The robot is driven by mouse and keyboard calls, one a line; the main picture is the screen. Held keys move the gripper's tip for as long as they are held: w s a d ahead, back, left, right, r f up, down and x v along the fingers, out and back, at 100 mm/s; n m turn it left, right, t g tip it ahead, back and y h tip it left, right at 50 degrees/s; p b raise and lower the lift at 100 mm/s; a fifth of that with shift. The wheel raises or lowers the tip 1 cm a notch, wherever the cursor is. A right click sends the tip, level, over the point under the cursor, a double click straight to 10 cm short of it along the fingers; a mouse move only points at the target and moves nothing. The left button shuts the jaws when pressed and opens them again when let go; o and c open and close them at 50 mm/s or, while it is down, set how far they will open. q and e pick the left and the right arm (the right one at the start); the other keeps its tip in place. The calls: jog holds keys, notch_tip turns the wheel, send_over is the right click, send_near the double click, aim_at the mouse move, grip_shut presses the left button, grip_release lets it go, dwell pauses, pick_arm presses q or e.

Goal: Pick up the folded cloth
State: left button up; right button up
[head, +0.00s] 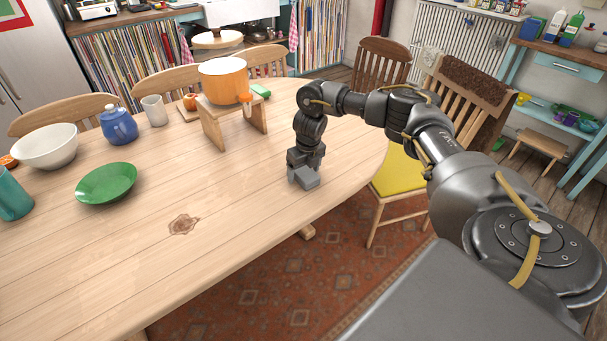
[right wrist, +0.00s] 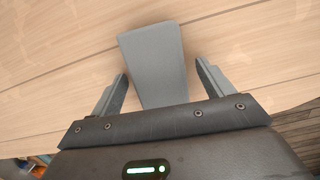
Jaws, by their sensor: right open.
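A plain grey, flat, straight-edged piece, which looks like the folded cloth (right wrist: 153,58), lies on the wooden table in the right wrist view. Its near end reaches between the two fingers of my right gripper (right wrist: 160,88). The fingers stand apart on either side of it, with a gap visible on both sides. In the head view my right gripper (head: 304,178) points down at the right edge of the table and mostly hides the cloth. My left gripper is not in view.
On the table (head: 240,200) stand an orange pot (head: 222,82) on a wooden stand (head: 232,122), a green plate (head: 106,183), a blue teapot (head: 118,126), a white bowl (head: 46,147) and a teal cup (head: 12,197). The table's front middle is clear. A yellow-seated chair (head: 405,175) stands right.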

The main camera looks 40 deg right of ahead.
aim_at(303, 170)
jog(key=c, duration=1.1)
jog(key=shift+o, duration=0.2)
jog(key=shift+r, duration=0.15)
jog(key=shift+r, duration=0.25)
notch_tip(303, 170, up, 2)
jog(key=shift+w+r+b, duration=0.1)
jog(key=shift+b, duration=0.35)
jog(key=w+a+r, duration=0.9)
jog(key=a+r, duration=0.1)
jog(key=shift+w, duration=0.3)
